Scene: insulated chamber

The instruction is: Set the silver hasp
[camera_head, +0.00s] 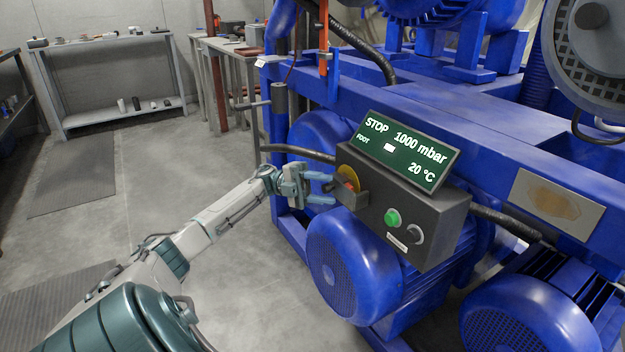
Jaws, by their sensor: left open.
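My left gripper (331,188) reaches in from the left with its two blue fingers apart. Its fingertips are at the left side of a dark control box (432,208), close to a yellow disc (352,177) with a small red part in front of it. A grey bracket-like piece (351,199) sits just below the disc. I cannot tell whether it is the silver hasp, and no other hasp shows clearly. I cannot tell whether the fingertips touch anything. The box also carries a green button (392,218) and a round dark knob (415,234). My right gripper is not in view.
A display (407,150) on the box reads STOP, 1000 mbar, 20 °C. Blue pump machinery (352,262) and frame beams surround the box. A dark hose (297,152) runs behind the gripper.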

